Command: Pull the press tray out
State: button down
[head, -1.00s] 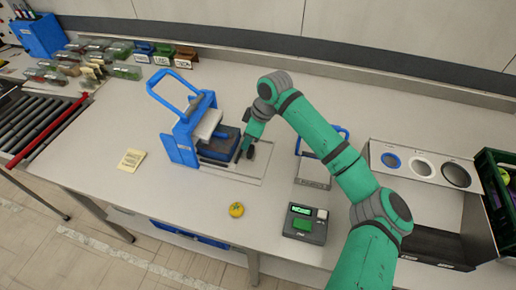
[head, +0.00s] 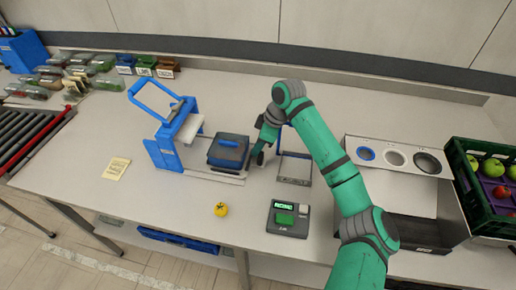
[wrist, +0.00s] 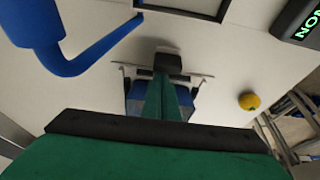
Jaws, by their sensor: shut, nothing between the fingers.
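The blue press (head: 163,152) with its raised blue handle stands on the table, left of centre in the head view. The press tray (head: 229,153), a dark block with a blue top, sits on its slide to the right of the press, clear of the white press plate. My gripper (head: 259,156) is shut, with its tip close beside the tray's right end. I cannot tell whether it touches the tray. In the wrist view my gripper (wrist: 168,64) points at the table, and its fingers partly hide blue parts beneath.
A small blue-handled frame (head: 294,168) stands just right of my gripper. A crate of fruit (head: 470,205) is far right. The table front left is clear apart from a note (head: 116,168).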

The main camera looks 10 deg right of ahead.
jog(key=shift+s+d+f, duration=0.1)
jog(key=shift+d, duration=0.45)
jog(key=shift+d+r, duration=0.1)
jog(key=shift+r, duration=0.35)
jog(key=a+v, duration=0.1)
jog(key=v, duration=0.8)
